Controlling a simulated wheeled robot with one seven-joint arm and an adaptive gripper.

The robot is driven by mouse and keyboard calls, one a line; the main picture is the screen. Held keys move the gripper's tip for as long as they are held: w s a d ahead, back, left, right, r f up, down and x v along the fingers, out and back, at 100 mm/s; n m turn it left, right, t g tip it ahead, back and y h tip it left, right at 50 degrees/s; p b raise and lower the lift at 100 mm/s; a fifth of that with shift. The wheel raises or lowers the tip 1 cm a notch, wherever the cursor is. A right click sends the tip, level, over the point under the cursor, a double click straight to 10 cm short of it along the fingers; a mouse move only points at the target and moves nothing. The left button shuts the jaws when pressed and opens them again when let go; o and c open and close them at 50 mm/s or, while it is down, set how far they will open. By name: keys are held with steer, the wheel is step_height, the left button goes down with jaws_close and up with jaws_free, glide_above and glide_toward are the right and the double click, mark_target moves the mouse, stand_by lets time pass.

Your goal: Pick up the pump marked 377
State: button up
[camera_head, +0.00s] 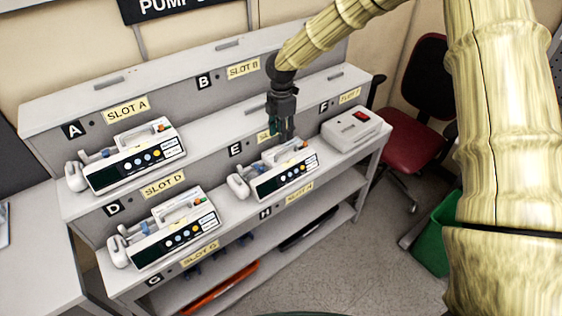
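Three white infusion pumps with black front panels stand on the stepped rack. One pump (137,160) is on the tier below the SLOT A label. Another pump (172,236) is on the tier below SLOT D. The third pump (282,178) is beside the letter E, above the letter H. Their markings are too small to read, so I cannot tell which is 377. My gripper (285,137) points down at the back of the third pump. Its fingertips are partly hidden or too small, so neither opening nor contact is clear.
A white box with a red switch (351,128) stands right of the third pump, at the rack's right end. A red chair (406,145) and a green bin (437,232) are to the right. The tier around SLOT B (243,69) is clear. An orange item (218,290) lies on the bottom shelf.

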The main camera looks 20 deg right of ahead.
mark_target(282, 151)
step_height(282, 151, down, 4)
steer(key=shift+w+f+p, duration=0.15)
steer(key=shift+p, duration=0.3)
steer(key=shift+s+f+p, duration=0.1)
steer(key=shift+s+p, duration=0.3)
steer(key=f, duration=0.1)
steer(key=f+p, duration=0.1)
steer(key=f, duration=0.1)
steer(key=shift+w+d+p, duration=0.15)
steer(key=shift+w+p, duration=0.05)
steer(key=shift+p, duration=0.1)
steer(key=shift+s+f, duration=0.1)
steer(key=shift+f, duration=0.7)
steer(key=shift+f, duration=0.1)
jaws_close()
